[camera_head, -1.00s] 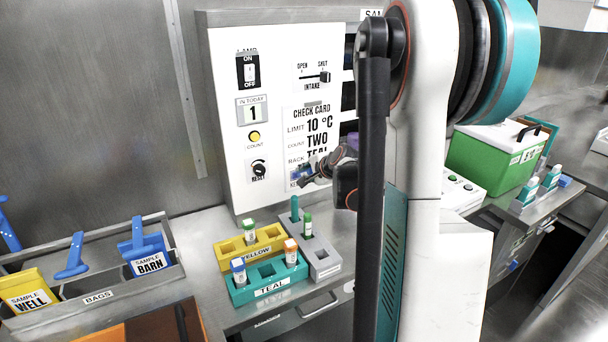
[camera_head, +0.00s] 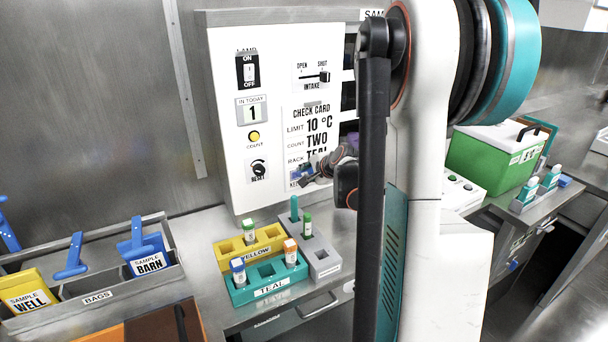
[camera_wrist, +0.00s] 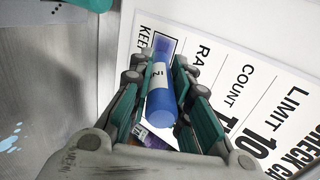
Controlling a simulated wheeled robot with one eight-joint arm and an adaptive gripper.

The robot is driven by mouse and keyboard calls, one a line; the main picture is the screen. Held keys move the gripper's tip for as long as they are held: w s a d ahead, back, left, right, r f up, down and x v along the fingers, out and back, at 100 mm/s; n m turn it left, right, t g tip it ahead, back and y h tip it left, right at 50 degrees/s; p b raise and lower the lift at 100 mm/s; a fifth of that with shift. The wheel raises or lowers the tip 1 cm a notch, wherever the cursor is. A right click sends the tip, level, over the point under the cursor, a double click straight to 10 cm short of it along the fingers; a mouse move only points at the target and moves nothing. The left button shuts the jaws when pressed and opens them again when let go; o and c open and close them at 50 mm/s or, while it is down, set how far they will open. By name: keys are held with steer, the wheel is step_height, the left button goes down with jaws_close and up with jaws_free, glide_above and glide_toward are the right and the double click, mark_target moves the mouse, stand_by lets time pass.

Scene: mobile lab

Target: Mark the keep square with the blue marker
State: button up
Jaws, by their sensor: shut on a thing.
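My gripper (camera_wrist: 160,88) is shut on the blue marker (camera_wrist: 160,102) in the wrist view, with teal pads on either side of it. The marker's far end points at the keep square (camera_wrist: 164,41), a dark-outlined box beside the word KEEP on the white check card (camera_wrist: 213,42). The marker partly covers the square, and I cannot tell whether its tip touches the card or whether ink is on it. In the head view my gripper (camera_head: 312,178) is small, at the lower part of the card (camera_head: 304,112), and partly hides its lower lines.
The card is on a white panel with a lamp switch (camera_head: 249,71), count button (camera_head: 254,136), knob (camera_head: 258,169) and intake slider (camera_head: 316,78). Below stand a yellow rack (camera_head: 230,263), teal rack (camera_head: 243,294) and grey rack (camera_head: 325,264) with capped vials. My arm hides the panel's right side.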

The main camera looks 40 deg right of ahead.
steer(key=shift+d, duration=0.25)
steer(key=shift+w+a, duration=0.15)
steer(key=shift+a, duration=1.05)
steer(key=shift+s+d, duration=0.2)
steer(key=shift+d, duration=1)
steer(key=shift+s, duration=0.1)
steer(key=shift+s+a, duration=0.25)
steer(key=shift+s, duration=0.7)
steer(key=shift+s+a, duration=0.2)
steer(key=shift+s, duration=0.7)
steer(key=shift+s+a, duration=0.25)
steer(key=shift+s, duration=0.7)
steer(key=s, duration=0.3)
steer(key=shift+a, duration=0.35)
